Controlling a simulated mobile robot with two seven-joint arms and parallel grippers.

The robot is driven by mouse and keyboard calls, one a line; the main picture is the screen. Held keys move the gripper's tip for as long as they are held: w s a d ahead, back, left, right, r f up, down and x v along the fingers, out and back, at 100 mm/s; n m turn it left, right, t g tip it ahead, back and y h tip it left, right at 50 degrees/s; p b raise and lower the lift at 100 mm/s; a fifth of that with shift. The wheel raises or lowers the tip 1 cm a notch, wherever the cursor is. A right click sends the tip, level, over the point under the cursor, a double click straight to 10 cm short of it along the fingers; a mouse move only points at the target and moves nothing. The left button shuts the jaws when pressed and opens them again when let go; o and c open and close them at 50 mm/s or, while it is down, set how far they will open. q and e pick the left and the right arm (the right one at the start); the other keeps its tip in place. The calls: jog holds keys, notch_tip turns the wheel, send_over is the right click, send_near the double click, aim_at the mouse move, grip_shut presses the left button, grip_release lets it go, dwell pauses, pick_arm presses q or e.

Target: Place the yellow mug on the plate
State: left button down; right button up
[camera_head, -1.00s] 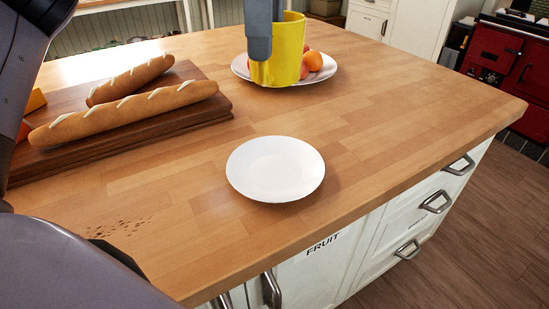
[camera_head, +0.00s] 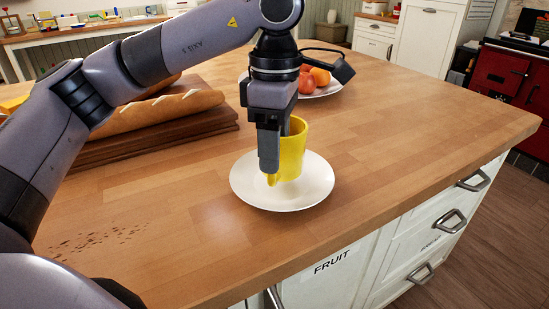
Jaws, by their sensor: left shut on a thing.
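The yellow mug (camera_head: 293,152) is over the middle of the white plate (camera_head: 306,195) in the head view. My left gripper (camera_head: 271,158) points down and is shut on the mug at its left side, hiding part of it. The mug looks upright. Its base is at or just above the plate; I cannot tell whether it touches. The plate lies flat on the wooden island top (camera_head: 400,155) near its front edge. My right gripper is not in view.
A cutting board (camera_head: 150,143) with baguettes (camera_head: 165,111) lies at the left, behind my left arm. A second plate with red and orange fruit (camera_head: 320,76) is at the back. The counter right of the white plate is clear. Drawers with handles (camera_head: 450,220) line the front.

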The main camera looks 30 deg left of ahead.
pick_arm(q)
notch_tip(320, 180, down, 2)
jog(key=shift+f, duration=0.25)
jog(key=shift+f, duration=0.2)
jog(key=shift+c, duration=1.9)
grip_release()
jog(key=shift+r, duration=0.1)
